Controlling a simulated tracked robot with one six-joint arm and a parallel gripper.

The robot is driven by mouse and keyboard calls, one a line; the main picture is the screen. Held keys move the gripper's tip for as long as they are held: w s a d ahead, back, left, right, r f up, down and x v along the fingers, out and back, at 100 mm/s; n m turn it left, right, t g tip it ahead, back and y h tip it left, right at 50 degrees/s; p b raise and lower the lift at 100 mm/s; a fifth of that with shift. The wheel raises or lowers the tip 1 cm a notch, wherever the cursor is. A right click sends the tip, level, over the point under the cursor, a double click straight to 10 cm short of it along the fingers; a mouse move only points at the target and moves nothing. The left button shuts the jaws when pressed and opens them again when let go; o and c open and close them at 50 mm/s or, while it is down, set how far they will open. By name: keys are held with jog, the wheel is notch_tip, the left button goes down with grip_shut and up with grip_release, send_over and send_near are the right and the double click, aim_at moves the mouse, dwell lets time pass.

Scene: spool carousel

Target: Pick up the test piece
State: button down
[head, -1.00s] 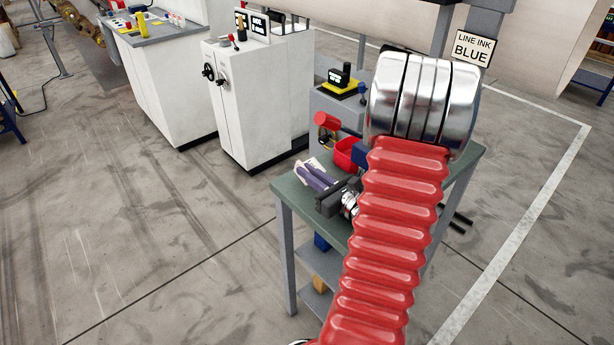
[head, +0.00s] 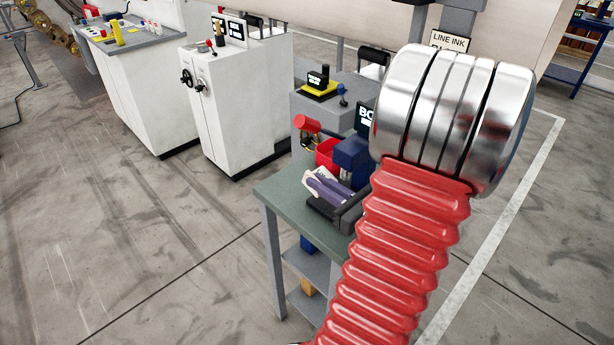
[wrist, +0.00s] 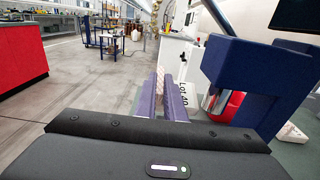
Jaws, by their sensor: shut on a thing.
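My gripper (head: 318,186) has a black body and purple fingers, and is over the green-topped bench (head: 283,190). In the wrist view the two purple fingers (wrist: 162,102) point away from me, close together. A pale, patterned piece, apparently the test piece (wrist: 160,80), shows between them, and the gripper is shut on it. In the head view a pale bit of it (head: 309,176) shows at the fingers. A white label reading "Lot 40" (wrist: 183,86) shows beside the right finger; I cannot tell whether it is attached to the piece.
A dark blue bench machine (wrist: 258,72) with a shiny cylinder (wrist: 214,103) stands close to the right of my fingers in the wrist view. A red bin (head: 326,153) is behind it on the bench. White cabinets (head: 232,110) stand behind left. Open floor lies left.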

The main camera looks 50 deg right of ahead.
jog(key=s+a+r+g, duration=0.1)
jog(key=s+g, duration=0.3)
jog(key=s, duration=0.8)
jog(key=shift+a+r, duration=0.2)
jog(key=shift+r, duration=0.25)
dwell(0.6)
